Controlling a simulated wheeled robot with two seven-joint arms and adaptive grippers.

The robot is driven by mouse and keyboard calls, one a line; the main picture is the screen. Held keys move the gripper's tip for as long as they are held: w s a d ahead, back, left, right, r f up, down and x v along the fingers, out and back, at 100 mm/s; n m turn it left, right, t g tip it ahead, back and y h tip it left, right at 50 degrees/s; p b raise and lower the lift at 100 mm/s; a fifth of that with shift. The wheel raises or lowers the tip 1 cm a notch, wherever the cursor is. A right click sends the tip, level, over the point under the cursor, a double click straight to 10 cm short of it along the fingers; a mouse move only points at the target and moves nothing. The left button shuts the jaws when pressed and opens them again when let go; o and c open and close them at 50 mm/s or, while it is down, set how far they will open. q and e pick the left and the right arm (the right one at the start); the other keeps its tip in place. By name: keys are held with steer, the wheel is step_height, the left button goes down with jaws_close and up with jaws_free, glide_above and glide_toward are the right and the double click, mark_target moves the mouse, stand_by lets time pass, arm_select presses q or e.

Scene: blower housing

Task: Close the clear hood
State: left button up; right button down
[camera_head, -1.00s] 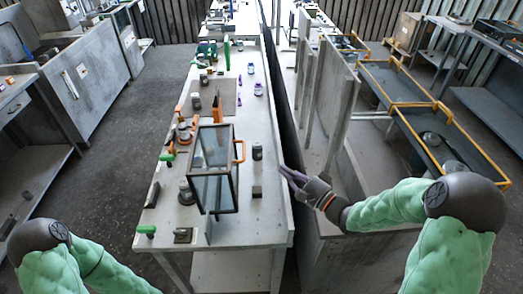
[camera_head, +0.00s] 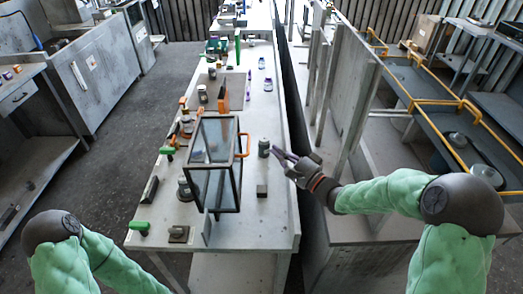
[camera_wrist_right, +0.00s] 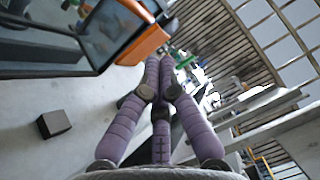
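The clear hood (camera_head: 222,190), a dark-framed box with see-through panes, stands on the long pale workbench (camera_head: 255,228). I cannot tell how far open it is. Its orange handle (camera_head: 245,146) is on the right side. My right gripper (camera_head: 277,153) is to the right of the handle, apart from it, pointing left toward it.
Bottles and tools lie left of and behind the hood. A tall partition (camera_head: 352,110) stands right of the bench.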

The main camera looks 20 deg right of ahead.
steer(key=w+a, duration=0.1)
steer(key=a+b, duration=0.1)
steer(key=a, duration=0.1)
steer(key=w+a+r, duration=0.1)
steer(key=shift+w+a, duration=0.35)
